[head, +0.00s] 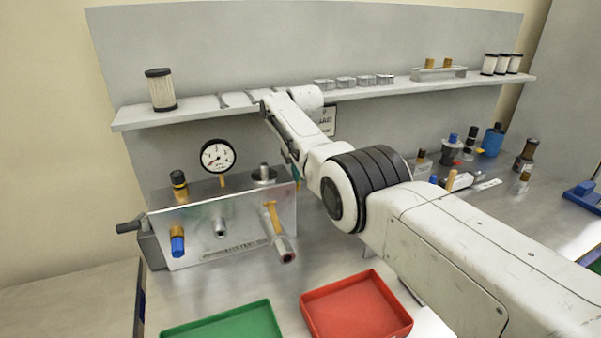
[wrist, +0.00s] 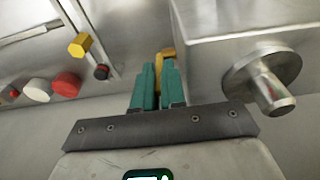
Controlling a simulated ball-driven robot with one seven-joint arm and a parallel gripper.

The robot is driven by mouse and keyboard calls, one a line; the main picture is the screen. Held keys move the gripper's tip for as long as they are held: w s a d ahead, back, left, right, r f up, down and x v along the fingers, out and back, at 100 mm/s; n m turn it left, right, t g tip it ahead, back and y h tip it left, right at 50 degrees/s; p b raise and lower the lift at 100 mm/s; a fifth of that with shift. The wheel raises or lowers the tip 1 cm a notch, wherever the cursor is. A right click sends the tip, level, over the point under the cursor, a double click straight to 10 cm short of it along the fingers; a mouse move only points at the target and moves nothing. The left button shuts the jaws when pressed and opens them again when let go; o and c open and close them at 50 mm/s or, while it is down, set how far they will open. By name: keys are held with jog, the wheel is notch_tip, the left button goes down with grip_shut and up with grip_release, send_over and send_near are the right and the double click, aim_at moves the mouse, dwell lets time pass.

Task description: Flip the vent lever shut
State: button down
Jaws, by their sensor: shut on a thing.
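The metal valve block (head: 215,230) stands on the bench at the left in the head view. Its side (wrist: 225,65) fills the upper right of the wrist view. My gripper (wrist: 158,72) has teal fingers close together, shut on a yellow-orange piece at the block's edge, which I take as the vent lever (wrist: 167,52). Only its end shows past the fingertips. In the head view my gripper (head: 297,172) is at the block's right end, mostly hidden by my arm. A separate orange handle (head: 272,216) sits on the pipe at the block's front.
A round metal port (wrist: 265,80) stands close to the right of my fingers. A pressure gauge (head: 217,156) tops the block. Green (head: 228,325) and red (head: 356,305) trays lie in front. A shelf (head: 205,112) holding filters runs above; bottles and fittings crowd the bench at right.

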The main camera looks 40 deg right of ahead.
jog(key=c, duration=1.5)
grip_release()
jog(key=shift+w+f, duration=0.1)
jog(key=r, duration=0.3)
jog(key=s+r, duration=0.1)
jog(key=r, duration=0.3)
jog(key=r+b, duration=0.1)
jog(key=r, duration=0.2)
jog(key=shift+s+a+r, duration=0.2)
jog(key=shift+s+r, duration=0.15)
jog(key=shift+f, duration=0.1)
